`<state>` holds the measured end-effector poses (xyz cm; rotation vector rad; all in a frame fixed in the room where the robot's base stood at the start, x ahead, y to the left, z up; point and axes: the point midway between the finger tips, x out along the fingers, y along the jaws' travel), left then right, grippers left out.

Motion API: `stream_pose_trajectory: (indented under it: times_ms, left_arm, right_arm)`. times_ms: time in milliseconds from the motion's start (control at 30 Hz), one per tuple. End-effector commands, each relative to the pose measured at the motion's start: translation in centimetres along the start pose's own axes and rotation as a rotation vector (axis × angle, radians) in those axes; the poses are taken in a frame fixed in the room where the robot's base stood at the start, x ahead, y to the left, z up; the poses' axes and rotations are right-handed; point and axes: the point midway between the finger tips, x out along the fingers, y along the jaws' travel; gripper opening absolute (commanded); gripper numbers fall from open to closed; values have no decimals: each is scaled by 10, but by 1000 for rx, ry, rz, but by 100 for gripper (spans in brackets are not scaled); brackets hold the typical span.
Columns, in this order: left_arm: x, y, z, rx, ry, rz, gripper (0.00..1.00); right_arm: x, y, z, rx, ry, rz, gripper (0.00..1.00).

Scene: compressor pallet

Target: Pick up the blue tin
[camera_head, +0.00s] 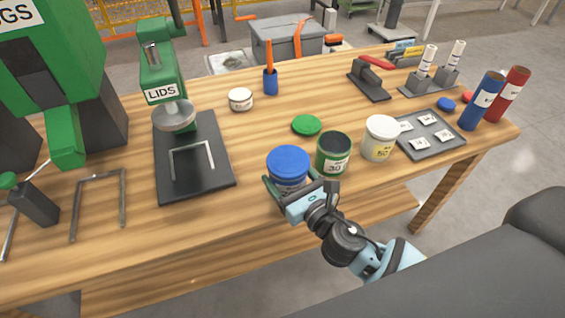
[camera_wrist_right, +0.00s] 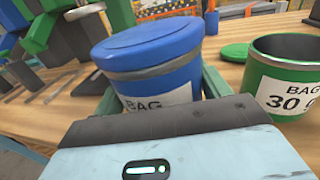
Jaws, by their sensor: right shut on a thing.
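The blue tin (camera_head: 289,163) has a blue lid and a white label; it stands upright near the front edge of the wooden table. My right gripper (camera_head: 292,186) is shut on its body, with one finger on each side, below the lid. In the right wrist view the blue tin (camera_wrist_right: 155,62) fills the middle, and its label reads "BAG". The gripper hides its lower part, so I cannot tell whether its base touches the table. My left gripper is not in view.
An open green tin (camera_head: 333,154) stands close on the right, with a cream tin (camera_head: 381,138) beyond it. A green lid (camera_head: 306,124) lies behind. A lid press (camera_head: 163,75) on a dark base stands left.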

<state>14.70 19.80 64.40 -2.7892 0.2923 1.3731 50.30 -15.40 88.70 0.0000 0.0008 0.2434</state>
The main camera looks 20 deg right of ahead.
Motion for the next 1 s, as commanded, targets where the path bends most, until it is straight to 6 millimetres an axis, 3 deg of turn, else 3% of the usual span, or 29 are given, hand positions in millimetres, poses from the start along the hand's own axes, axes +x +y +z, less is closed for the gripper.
stream_pose_trajectory:
  times_ms: [200,400,600,1000]
  left_arm:
    - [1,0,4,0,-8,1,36]
    - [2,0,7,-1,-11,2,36]
    - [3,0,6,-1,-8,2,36]
    - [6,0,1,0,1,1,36]
  right_arm:
    - [-54,14,4,2,3,2,51]
    - [-86,23,7,2,2,1,51]
    - [-99,26,9,0,0,0,51]
    - [-101,27,10,0,-2,0,51]
